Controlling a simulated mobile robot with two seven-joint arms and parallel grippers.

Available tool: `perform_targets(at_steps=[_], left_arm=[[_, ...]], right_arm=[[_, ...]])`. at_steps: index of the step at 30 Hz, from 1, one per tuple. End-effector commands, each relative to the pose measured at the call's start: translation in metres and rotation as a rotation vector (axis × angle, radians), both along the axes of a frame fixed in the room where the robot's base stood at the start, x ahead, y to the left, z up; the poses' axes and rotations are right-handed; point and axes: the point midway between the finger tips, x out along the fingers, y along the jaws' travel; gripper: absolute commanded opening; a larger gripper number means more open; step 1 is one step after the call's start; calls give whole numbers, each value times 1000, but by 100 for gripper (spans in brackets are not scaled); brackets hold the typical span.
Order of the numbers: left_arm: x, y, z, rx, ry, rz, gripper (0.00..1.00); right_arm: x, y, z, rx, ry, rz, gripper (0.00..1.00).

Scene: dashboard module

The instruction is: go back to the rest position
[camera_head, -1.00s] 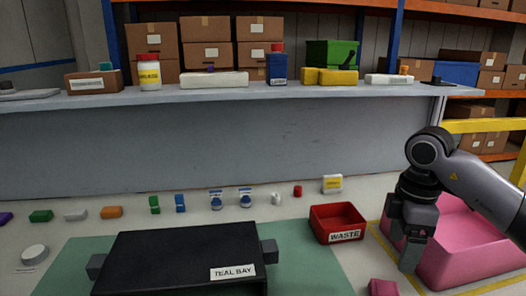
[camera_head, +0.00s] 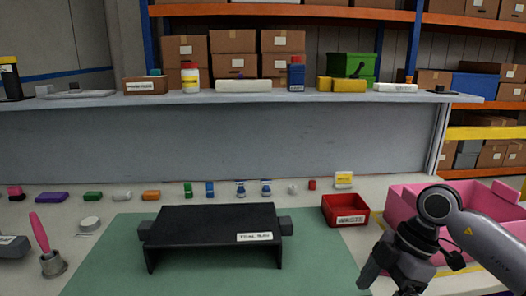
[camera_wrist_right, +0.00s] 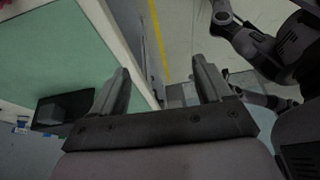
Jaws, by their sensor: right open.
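My right gripper (camera_head: 384,274) is at the lower right of the head view, in front of the pink bin (camera_head: 408,200) and beyond the right end of the green mat. In the right wrist view the two fingers of the right gripper (camera_wrist_right: 163,86) stand wide apart. Nothing is between them but floor and the table's edge behind.
The black TEAL BAY stand (camera_head: 205,225) is on the green mat (camera_head: 110,262). A red WASTE tray (camera_head: 345,212) is to its right. Several small items line the table's back. A pink-handled brush in a grey holder (camera_head: 53,264) stands left. A grey shelf (camera_head: 300,98) runs behind.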

Motion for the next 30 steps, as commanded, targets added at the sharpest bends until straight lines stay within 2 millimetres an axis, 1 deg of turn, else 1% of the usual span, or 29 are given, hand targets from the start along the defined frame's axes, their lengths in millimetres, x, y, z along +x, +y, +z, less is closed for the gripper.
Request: perform_targets(at_steps=[1, 2, 3, 5, 6, 9, 12, 14, 15, 17, 19, 20, 23, 26, 29, 30], left_arm=[[2, 0, 2, 0, -5, 0, 75], [4, 0, 3, 0, -9, 0, 75], [6, 0, 5, 0, -13, 0, 75], [8, 0, 7, 0, -17, 0, 75], [8, 0, 7, 0, -18, 0, 75], [7, 0, 8, -1, -17, 0, 75], [7, 0, 9, -1, -17, 0, 75], [7, 0, 10, -1, -17, 0, 75], [7, 0, 10, -1, -17, 0, 75], [7, 0, 10, -1, -16, 0, 75], [6, 0, 11, 0, -15, 0, 75], [6, 0, 11, 0, -14, 0, 75], [6, 0, 12, 0, -13, 0, 75], [5, 0, 12, 0, -13, 0, 75], [5, 0, 13, 0, -12, 1, 75], [5, 0, 14, 0, -12, 1, 75]], right_arm=[[-10, 24, -9, 113, 1, 71, 78], [-15, 38, -12, 186, -6, 110, 78], [-22, 56, -14, 286, -17, 156, 78], [-33, 83, -15, 445, -43, 211, 78], [-40, 99, -13, 553, -66, 235, 78], [-52, 132, -3, 816, -143, 250, 78], [-58, 152, 11, 1050, -240, 194, 78], [-57, 158, 18, 1171, -303, 127, 78], [-56, 159, 22, 1240, -348, 72, 78], [-51, 157, 26, 1325, -417, -31, 78], [-44, 151, 26, 1393, -496, -171, 78], [-41, 146, 24, 1413, -529, -236, 78], [-30, 127, 9, 1423, -622, -473, 78], [-24, 101, -19, 1357, -688, -719, 78], [-28, 74, -59, 1222, -713, -949, 78], [-32, 63, -78, 1153, -712, -1033, 78]])
